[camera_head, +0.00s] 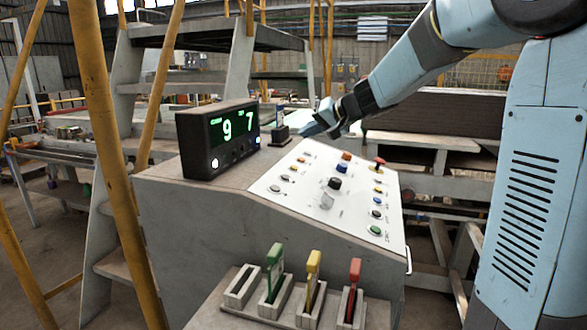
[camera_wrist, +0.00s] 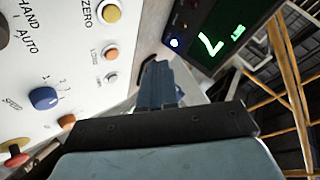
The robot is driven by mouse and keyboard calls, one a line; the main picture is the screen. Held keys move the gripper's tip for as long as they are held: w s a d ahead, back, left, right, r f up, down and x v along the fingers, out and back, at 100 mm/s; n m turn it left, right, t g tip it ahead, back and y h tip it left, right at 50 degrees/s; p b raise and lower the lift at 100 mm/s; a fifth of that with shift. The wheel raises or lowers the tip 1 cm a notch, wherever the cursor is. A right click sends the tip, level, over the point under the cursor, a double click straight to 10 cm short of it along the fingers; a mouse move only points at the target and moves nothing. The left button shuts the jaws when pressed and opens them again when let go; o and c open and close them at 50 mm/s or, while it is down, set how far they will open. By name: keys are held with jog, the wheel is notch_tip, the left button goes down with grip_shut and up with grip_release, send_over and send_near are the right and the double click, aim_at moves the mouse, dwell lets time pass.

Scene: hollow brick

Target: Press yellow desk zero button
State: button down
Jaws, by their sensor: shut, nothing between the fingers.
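The yellow button (camera_wrist: 112,13) marked ZERO sits on the white sloped panel (camera_head: 313,215), near the top edge of the wrist view. In the head view the buttons of the panel's left column are too small to read their labels. My gripper (camera_head: 315,128) is shut and empty. It is above the far left edge of the panel, apart from the buttons. In the wrist view its closed fingers (camera_wrist: 160,88) show to the right of the ZERO button and below it, past the panel's edge.
A black display box (camera_head: 221,138) with green digits stands left of the panel. Two smaller buttons, a blue knob (camera_wrist: 43,98) and an orange button (camera_wrist: 67,121) are near the gripper. Green, yellow and red levers (camera_head: 313,270) stand in front. Yellow posts (camera_head: 110,150) rise at left.

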jog(key=shift+w+a+f, duration=0.1)
jog(key=shift+a+f, duration=0.25)
jog(key=shift+f, duration=0.85)
jog(key=shift+w+a+f, duration=0.15)
jog(key=shift+a+f, duration=0.15)
jog(key=shift+f, duration=0.95)
jog(key=shift+w+a+f, duration=0.1)
jog(key=shift+a+f, duration=0.25)
jog(key=shift+f, duration=0.85)
jog(key=shift+f, duration=0.1)
jog(key=shift+a+f, duration=0.1)
jog(key=shift+f, duration=0.15)
jog(key=shift+a+f, duration=0.1)
jog(key=shift+f, duration=0.25)
jog(key=shift+r, duration=0.15)
jog(key=shift+s+d+r, duration=0.1)
jog(key=shift+d+r, duration=0.15)
jog(key=shift+r, duration=0.4)
jog(key=shift+s+d+r, duration=0.1)
jog(key=shift+d+r, duration=0.1)
jog(key=shift+r, duration=0.6)
jog(key=shift+s+d+r, duration=0.1)
jog(key=shift+d+r, duration=0.15)
jog(key=shift+r, duration=0.55)
jog(key=shift+s+d+r, duration=0.1)
jog(key=shift+d+r, duration=0.1)
jog(key=shift+r, duration=0.6)
